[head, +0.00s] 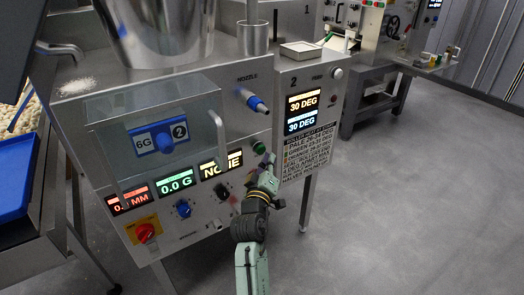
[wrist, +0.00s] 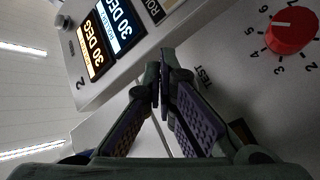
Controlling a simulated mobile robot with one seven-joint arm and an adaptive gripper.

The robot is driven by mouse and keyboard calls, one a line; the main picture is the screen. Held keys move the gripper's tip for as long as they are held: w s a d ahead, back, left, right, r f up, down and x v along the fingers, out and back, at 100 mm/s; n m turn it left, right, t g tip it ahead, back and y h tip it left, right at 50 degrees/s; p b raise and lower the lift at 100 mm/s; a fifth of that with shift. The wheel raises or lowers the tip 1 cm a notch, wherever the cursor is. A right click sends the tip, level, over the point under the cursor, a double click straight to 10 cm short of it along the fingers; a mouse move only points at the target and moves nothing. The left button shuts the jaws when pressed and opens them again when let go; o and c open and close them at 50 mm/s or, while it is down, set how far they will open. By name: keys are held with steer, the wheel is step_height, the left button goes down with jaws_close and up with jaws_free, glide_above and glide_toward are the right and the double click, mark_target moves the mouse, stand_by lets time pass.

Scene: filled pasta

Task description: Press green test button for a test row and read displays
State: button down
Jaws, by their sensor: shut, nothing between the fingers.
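The green test button (head: 259,146) sits on the machine's sloped front panel, below the blue nozzle. My gripper (head: 268,160) is shut and empty, its tips just below and right of the button; I cannot tell whether they touch. In the wrist view my gripper (wrist: 160,70) points at the panel beside the label TEST (wrist: 203,77); the button is hidden there. The red display (head: 128,201) ends in MM, its digits partly unclear. The green display (head: 176,185) reads 0.0 G. The white display (head: 221,167) reads NONE. The upper roller display (head: 302,103) and lower roller display (head: 302,122) read 30 DEG.
A clear guard with a handle (head: 217,130) covers the 6G plate (head: 160,139). A red-yellow switch (head: 146,231) and blue knob (head: 184,208) are lower left. The wrist view shows a red dial (wrist: 292,30). Open floor (head: 400,210) lies right.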

steer(key=s+d+p, duration=0.1)
steer(key=s, duration=0.1)
steer(key=s+d+p, duration=0.1)
steer(key=s+d, duration=0.1)
stand_by(0.3)
stand_by(0.5)
